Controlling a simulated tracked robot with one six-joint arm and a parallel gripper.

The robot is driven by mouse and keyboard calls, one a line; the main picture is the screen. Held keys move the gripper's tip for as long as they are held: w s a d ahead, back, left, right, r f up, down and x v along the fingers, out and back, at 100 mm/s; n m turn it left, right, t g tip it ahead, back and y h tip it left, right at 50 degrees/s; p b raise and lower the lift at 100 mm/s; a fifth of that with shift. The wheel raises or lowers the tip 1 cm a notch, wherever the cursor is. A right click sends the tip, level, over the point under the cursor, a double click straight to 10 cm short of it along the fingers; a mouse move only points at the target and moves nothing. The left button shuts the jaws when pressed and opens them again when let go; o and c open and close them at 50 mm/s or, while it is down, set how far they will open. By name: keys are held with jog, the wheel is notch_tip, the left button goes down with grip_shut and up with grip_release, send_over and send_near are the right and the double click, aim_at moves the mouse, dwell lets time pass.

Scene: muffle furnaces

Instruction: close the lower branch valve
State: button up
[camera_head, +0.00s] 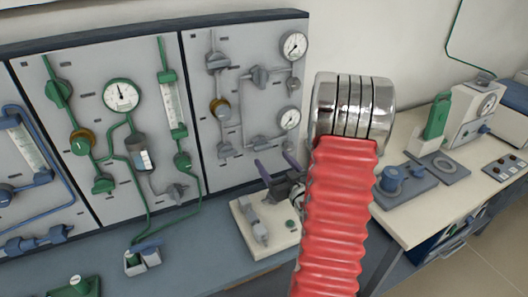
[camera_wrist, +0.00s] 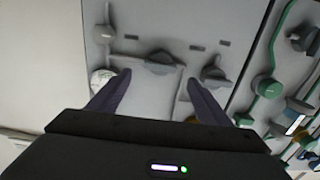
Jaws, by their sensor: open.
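The lower branch valve (camera_head: 260,143) is a dark grey valve on the lower pipe of the grey right-hand panel, left of the lower gauge. In the wrist view, which looks upside down against the head view, this valve (camera_wrist: 160,62) shows ahead, between the fingertips in the picture. Its handle lies roughly level there. My gripper (camera_head: 278,167) is open and empty below the valve in the head view. Its dark fingers (camera_wrist: 158,88) point toward the panel and look apart from the valve; the exact gap is unclear. My red arm hides part of the gripper.
A green-piped panel (camera_head: 90,110) stands left. A cream block (camera_head: 262,225) sits on the bench below my gripper.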

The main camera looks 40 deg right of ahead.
aim_at(264, 149)
jog(key=x, duration=0.7)
jog(key=shift+c, duration=0.6)
jog(key=c, duration=0.9)
jog(key=shift+a, duration=0.1)
